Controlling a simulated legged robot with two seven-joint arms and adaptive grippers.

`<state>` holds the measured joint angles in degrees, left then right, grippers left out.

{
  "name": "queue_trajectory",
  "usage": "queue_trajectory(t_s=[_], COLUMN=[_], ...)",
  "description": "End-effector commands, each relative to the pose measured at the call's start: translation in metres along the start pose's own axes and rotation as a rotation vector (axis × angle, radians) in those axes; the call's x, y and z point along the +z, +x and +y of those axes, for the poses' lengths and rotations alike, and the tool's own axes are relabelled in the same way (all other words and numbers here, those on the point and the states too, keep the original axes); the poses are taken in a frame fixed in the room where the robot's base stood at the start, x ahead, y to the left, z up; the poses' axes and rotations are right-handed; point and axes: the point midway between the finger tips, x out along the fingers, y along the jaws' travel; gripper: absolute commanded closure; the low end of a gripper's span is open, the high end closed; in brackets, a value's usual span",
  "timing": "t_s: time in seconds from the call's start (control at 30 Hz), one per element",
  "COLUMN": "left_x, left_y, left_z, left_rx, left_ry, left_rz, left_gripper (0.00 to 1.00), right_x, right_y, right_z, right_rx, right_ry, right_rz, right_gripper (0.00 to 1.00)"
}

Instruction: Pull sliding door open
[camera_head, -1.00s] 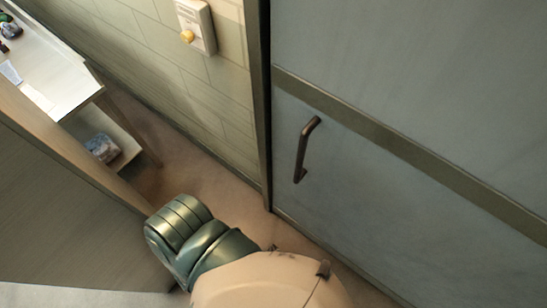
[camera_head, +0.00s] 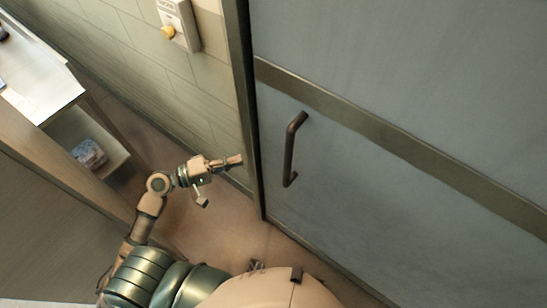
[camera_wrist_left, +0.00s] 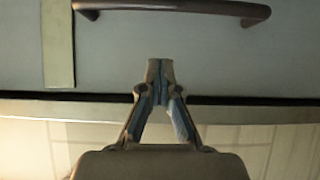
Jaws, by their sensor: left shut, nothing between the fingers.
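The sliding door (camera_head: 400,190) is a large grey-blue panel with a dark horizontal band, filling the right of the head view. Its dark bar handle (camera_head: 290,150) stands near the door's left edge; it also shows along the top of the left wrist view (camera_wrist_left: 170,6). The door is against its dark frame (camera_head: 245,110). My left gripper (camera_head: 240,160) is left of the handle, in front of the wall and frame, apart from the handle. In the left wrist view its fingers (camera_wrist_left: 160,68) are together and empty, below the handle. My right gripper is not seen.
A wall switch box with a yellow button (camera_head: 168,32) is on the tiled wall left of the frame. A shelf unit (camera_head: 45,95) with a blue-white item (camera_head: 88,154) and a wooden panel (camera_head: 50,230) stand at the left. Floor shows between them.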

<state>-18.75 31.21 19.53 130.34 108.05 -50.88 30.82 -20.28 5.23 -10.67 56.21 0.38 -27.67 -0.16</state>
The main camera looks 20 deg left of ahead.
Motion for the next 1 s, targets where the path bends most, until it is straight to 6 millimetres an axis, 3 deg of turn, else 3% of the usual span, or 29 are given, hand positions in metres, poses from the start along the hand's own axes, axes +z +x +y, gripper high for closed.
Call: queue_trajectory(t_s=[0.4,0.53,0.7,1.0], left_x=[-0.002,0.014,0.024,0.026], left_y=[0.085,0.098,0.109,0.110], left_z=[0.003,0.002,0.000,-0.001], left_rx=[0.004,0.002,0.001,0.000], left_ry=[0.001,-0.002,-0.001,0.000], left_rz=[0.002,0.002,0.003,0.004], left_gripper=[1.00,1.00,1.00,1.00], right_x=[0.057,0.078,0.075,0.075], right_y=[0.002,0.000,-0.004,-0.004], right_z=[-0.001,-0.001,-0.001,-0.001], right_rx=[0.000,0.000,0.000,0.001], right_ry=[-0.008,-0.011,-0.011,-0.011], right_rz=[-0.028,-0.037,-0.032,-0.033], right_gripper=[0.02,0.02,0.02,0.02])
